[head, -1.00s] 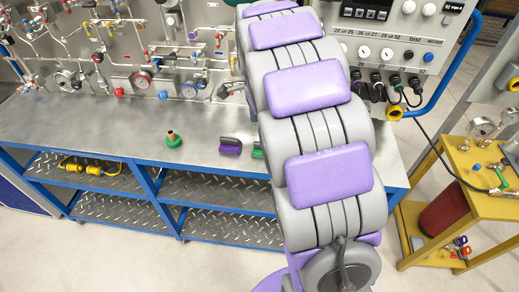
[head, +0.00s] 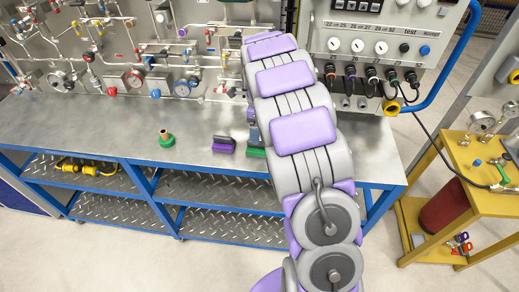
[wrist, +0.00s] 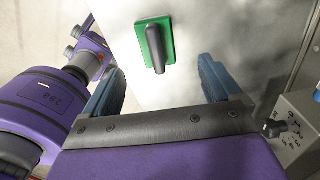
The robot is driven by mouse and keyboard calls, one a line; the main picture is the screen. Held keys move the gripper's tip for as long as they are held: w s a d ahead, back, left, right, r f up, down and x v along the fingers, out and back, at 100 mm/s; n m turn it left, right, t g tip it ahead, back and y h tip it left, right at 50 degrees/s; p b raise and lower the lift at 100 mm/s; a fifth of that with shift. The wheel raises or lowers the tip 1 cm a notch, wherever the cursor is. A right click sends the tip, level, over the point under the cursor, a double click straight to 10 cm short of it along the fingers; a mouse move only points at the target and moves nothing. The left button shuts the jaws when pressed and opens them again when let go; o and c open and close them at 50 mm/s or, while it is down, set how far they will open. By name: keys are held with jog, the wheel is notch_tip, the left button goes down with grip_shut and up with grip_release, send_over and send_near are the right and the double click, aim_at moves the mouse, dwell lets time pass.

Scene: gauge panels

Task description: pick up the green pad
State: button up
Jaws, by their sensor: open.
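The green pad (wrist: 171,54) lies on the grey metal bench top, with a dark grey handle standing on it. In the wrist view it is beyond my gripper (wrist: 161,83), between the lines of the two blue fingers. The fingers are spread wide with nothing between them, and I see no contact with the pad. In the head view only part of the green pad (head: 256,153) shows beside my arm, which hides the rest of it and most of my gripper.
A purple pad (head: 222,148) with a grey handle lies just left of the green one. A green cone-shaped piece with a brass-coloured top (head: 166,139) stands farther left. Gauges and pipes (head: 130,60) line the bench's back. A control box (head: 385,45) is right of my arm.

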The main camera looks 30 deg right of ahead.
aim_at(253, 147)
jog(key=f, duration=0.2)
jog(key=a+f, duration=0.1)
jog(key=shift+a+f+b, duration=0.1)
jog(key=shift+f+b, duration=0.2)
jog(key=shift+f, duration=0.05)
jog(key=shift+a+f, duration=0.35)
jog(key=shift+a, duration=0.25)
jog(key=f, duration=0.1)
jog(key=d+f+b, duration=0.1)
jog(key=f, duration=0.2)
jog(key=shift+w+d+f+b, duration=0.1)
jog(key=shift+d+f+b, duration=0.2)
jog(key=shift+d, duration=0.3)
jog(key=shift+a+r, duration=0.1)
jog(key=shift+a, duration=0.45)
jog(key=shift+c, duration=1)
jog(key=shift+a, duration=0.3)
jog(key=c, duration=0.3)
jog(key=shift+d, duration=0.6)
jog(key=c, duration=0.6)
jog(key=shift+a, duration=0.15)
jog(key=shift+c, duration=0.3)
